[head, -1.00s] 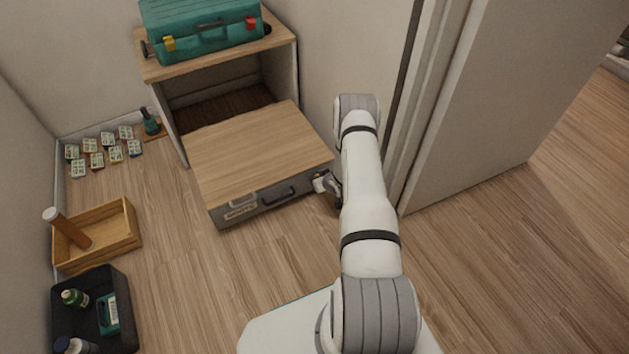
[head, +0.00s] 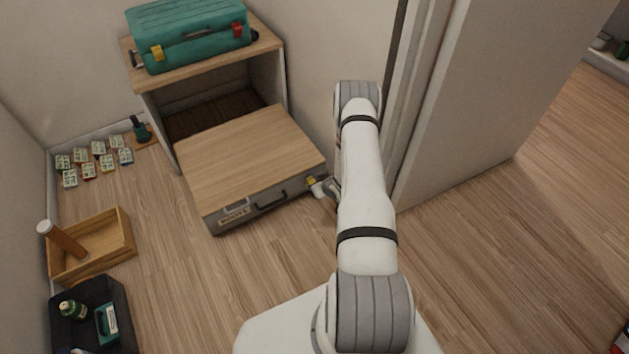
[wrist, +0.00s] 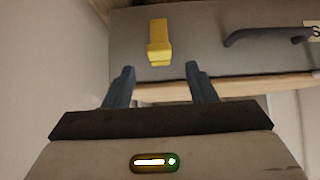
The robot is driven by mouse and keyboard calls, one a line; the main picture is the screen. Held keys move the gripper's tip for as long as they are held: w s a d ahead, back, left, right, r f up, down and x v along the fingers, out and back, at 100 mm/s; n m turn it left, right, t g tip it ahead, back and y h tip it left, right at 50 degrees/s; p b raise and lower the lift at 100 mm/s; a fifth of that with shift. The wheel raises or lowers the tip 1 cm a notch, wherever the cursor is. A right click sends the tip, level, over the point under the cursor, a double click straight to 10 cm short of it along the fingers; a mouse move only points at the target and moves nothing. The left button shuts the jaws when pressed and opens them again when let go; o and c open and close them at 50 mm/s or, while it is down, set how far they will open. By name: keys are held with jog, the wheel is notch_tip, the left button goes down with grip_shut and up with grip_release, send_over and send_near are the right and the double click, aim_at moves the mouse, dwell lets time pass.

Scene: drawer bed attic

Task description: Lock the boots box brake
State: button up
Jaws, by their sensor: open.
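The boots box (head: 245,155) is a low grey box with a wooden top and a BOOTS label (head: 234,217), standing out in front of the wooden cabinet. A dark handle (head: 271,199) is on its front. The yellow brake lever (head: 311,181) is near the right end of that front; it also shows in the wrist view (wrist: 159,42). My gripper (wrist: 160,71) is open and empty. Its fingertips sit on either side of the lever's line in the wrist view, just short of it with no visible contact. In the head view my arm partly hides the gripper.
A teal case (head: 190,34) with a yellow and a red latch lies on the cabinet (head: 268,42). At left are a wooden tray (head: 123,237), a black bin (head: 122,300) and several small cards. A wall end (head: 460,110) stands right of my arm. Floor in front is clear.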

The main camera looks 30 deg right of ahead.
jog(key=shift+s+r, duration=0.25)
jog(key=shift+s, duration=0.05)
